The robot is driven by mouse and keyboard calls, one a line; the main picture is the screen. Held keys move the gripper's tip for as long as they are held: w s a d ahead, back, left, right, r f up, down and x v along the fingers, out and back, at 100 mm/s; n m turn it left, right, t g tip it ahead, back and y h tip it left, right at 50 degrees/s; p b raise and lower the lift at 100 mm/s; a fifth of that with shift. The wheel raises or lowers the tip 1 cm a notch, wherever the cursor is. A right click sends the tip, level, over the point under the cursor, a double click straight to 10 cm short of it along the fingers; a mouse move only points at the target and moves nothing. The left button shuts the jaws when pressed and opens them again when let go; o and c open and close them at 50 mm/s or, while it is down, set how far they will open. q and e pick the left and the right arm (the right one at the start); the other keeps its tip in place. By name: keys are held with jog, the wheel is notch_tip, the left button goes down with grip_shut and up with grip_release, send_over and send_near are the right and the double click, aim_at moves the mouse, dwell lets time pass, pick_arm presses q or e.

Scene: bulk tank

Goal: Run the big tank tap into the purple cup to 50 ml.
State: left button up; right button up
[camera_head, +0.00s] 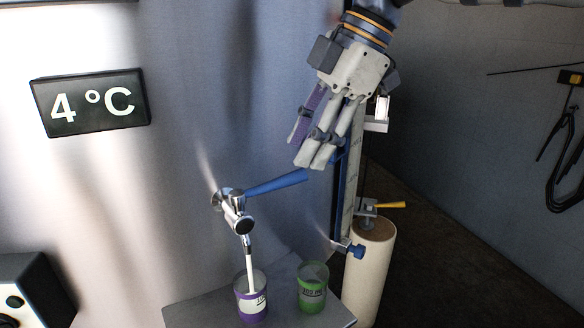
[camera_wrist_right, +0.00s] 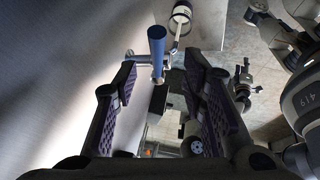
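The tank tap (camera_head: 237,218) sticks out of the steel tank wall, with its blue lever (camera_head: 278,184) pointing right and slightly up. A white stream (camera_head: 250,265) runs from the spout into the purple cup (camera_head: 252,306), which stands upright on a small shelf below. The liquid level in the cup is too small to read. My right gripper (camera_head: 304,150) is just above the lever's free end. In the right wrist view its fingers (camera_wrist_right: 163,82) are spread with nothing held, and the lever (camera_wrist_right: 157,48) shows beyond them. My left gripper is out of view.
A green cup (camera_head: 312,290) stands right of the purple one on the grey shelf (camera_head: 190,316). A vertical gauge with a blue valve (camera_head: 352,249) and a cream cylinder with a yellow lever (camera_head: 390,205) are close on the right. A 4 °C display (camera_head: 90,103) is on the tank.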

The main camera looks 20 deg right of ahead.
aim_at(289, 174)
jog(key=x, duration=0.6)
jog(key=shift+w, duration=0.15)
grip_shut()
jog(key=shift+w+f, duration=0.1)
